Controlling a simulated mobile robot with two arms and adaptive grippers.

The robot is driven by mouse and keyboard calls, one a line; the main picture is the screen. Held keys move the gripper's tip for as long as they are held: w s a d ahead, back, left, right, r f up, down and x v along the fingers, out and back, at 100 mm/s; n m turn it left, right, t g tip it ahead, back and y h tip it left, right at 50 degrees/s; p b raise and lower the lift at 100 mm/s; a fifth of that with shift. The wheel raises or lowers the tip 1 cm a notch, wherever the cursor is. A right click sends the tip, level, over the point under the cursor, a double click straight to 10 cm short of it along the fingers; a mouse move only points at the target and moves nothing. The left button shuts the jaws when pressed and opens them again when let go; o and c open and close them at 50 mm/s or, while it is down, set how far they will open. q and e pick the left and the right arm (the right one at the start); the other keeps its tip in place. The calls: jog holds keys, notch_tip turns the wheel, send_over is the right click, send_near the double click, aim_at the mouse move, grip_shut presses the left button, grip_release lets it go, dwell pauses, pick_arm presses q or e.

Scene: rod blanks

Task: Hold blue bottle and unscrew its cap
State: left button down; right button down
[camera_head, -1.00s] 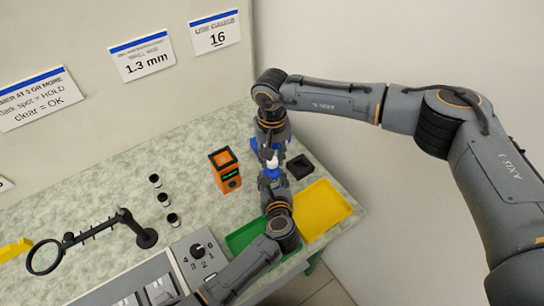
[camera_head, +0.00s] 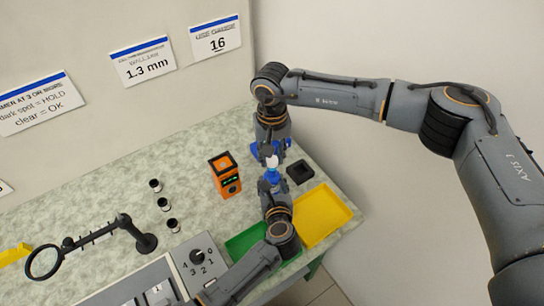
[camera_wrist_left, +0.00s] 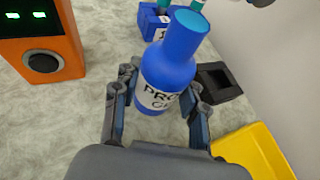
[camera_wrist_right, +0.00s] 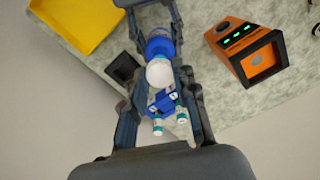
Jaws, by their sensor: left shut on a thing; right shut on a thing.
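The blue bottle (camera_wrist_left: 169,68) stands upright with a printed white label, between the fingers of my left gripper (camera_wrist_left: 158,98), which is shut on it. Its neck top shows as a bare teal disc in the left wrist view. The white cap (camera_wrist_right: 159,72) is between the fingers of my right gripper (camera_wrist_right: 161,82), which is shut on it, above the bottle (camera_wrist_right: 160,45). In the head view the cap (camera_head: 272,160) shows just above the bottle's blue top (camera_head: 272,176). Any small gap between cap and neck is hard to judge there.
An orange device (camera_head: 225,175) stands left of the grippers. A black square holder (camera_head: 300,171), a yellow tray (camera_head: 325,215) and a green tray (camera_head: 245,242) lie close by. A blue rack (camera_wrist_right: 163,101) with teal vials is behind the bottle. Small black-and-white containers and a magnifier stand further left.

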aim_at(272, 159)
jog(key=shift+r, duration=1.6)
pick_arm(q)
jog(key=c, duration=0.7)
grip_release()
jog(key=shift+o, duration=0.2)
